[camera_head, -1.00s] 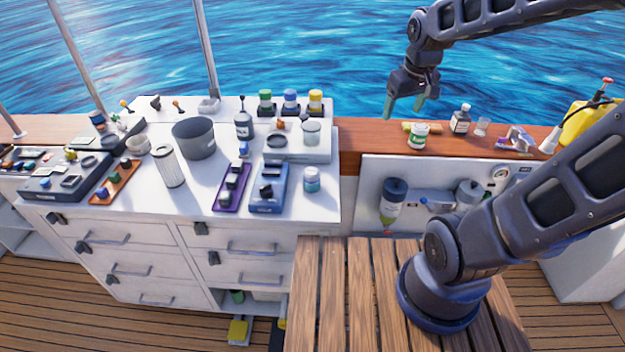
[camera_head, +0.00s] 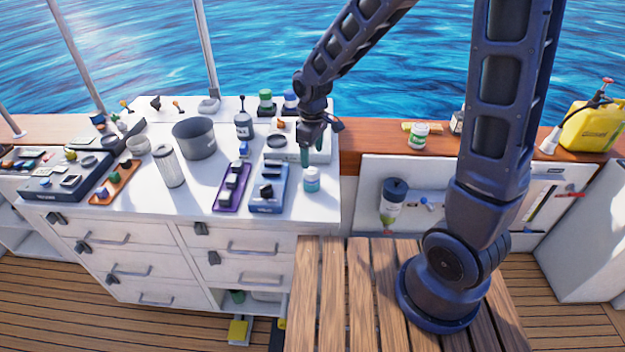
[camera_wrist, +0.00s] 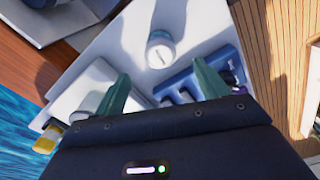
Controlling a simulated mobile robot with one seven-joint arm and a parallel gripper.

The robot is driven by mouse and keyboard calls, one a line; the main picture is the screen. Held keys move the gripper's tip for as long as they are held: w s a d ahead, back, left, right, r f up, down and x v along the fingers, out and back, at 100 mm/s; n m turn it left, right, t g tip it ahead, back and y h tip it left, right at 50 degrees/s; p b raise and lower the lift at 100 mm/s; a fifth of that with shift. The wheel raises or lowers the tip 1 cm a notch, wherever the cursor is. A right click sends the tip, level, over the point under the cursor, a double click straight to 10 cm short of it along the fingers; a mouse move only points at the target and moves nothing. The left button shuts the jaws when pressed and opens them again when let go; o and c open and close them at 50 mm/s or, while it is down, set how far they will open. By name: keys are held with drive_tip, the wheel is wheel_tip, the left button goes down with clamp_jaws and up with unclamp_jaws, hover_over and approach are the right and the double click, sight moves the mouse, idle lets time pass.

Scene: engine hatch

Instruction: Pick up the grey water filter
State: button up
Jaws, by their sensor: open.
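A pale grey pleated cylinder (camera_head: 168,166), which looks like the grey water filter, stands on the white counter (camera_head: 205,199) at the left, in front of a dark grey pot. I cannot make it out in the wrist view. My gripper (camera_head: 306,158) is open and empty above the counter's right side, well to the right of the filter. In the wrist view its two green fingers (camera_wrist: 162,80) are spread apart, with a small white jar (camera_wrist: 160,55) beyond them.
The grey pot (camera_head: 194,139) stands just behind the filter. An orange tray (camera_head: 115,182) lies to its left. A purple tray (camera_head: 232,188) and a blue tray (camera_head: 269,190) lie between the filter and my gripper. The small jar also shows in the head view (camera_head: 312,181).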

sight(312, 178)
drive_tip(key=shift+s+a+f, duration=0.1)
drive_tip(key=shift+a+f, duration=0.05)
drive_tip(key=shift+f, duration=5.4)
drive_tip(key=c, duration=1.2)
drive_tip(key=shift+r, duration=0.15)
